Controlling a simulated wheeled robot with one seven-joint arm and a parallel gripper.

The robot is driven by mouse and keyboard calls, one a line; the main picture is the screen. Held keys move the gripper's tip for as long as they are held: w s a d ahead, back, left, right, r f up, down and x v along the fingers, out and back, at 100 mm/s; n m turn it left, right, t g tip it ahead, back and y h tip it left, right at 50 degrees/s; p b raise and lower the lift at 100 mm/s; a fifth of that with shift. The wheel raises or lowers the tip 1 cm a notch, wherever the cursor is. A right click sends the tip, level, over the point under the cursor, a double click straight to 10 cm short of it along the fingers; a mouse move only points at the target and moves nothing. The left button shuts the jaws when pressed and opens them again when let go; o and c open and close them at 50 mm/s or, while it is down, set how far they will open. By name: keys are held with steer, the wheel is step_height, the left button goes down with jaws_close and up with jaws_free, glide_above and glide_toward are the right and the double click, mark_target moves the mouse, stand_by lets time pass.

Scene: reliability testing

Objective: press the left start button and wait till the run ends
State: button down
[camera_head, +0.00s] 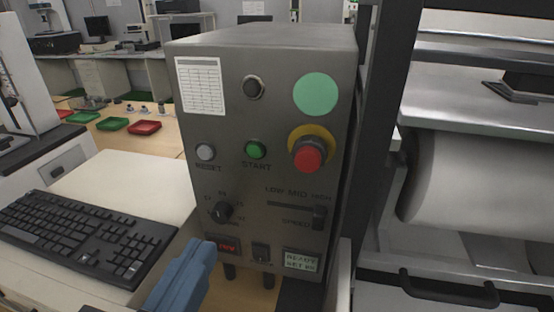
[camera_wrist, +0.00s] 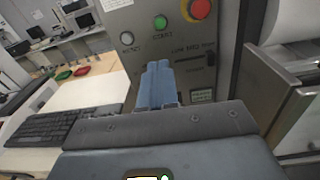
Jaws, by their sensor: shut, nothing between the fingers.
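A grey metal control box (camera_head: 276,110) stands upright in the middle of the head view. Its green start button (camera_head: 256,149) sits below a black round knob, labelled START. The button also shows in the wrist view (camera_wrist: 160,22), above my gripper. My gripper (camera_head: 202,250) has blue fingers pressed together, low and left in front of the box. In the wrist view the shut fingers (camera_wrist: 158,66) point at the panel below the button, apart from it. A small display (camera_head: 301,261) at the lower right of the panel seems to read READY. Only one START button shows.
A white reset button (camera_head: 206,152), red emergency stop (camera_head: 308,155), rotary knob (camera_head: 222,212) and speed slider (camera_head: 319,217) share the panel. A keyboard (camera_head: 84,236) lies left. A machine with a large roller (camera_head: 465,178) stands right.

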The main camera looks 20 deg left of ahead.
mark_target(254, 151)
steer(key=shift+w+r, duration=0.15)
steer(key=shift+r, duration=0.5)
steer(key=w, duration=0.9)
steer(key=w+p, duration=0.1)
steer(key=w, duration=0.4)
steer(key=shift+a, duration=0.35)
steer(key=shift+w+r+p, duration=0.1)
steer(key=shift+p, duration=0.25)
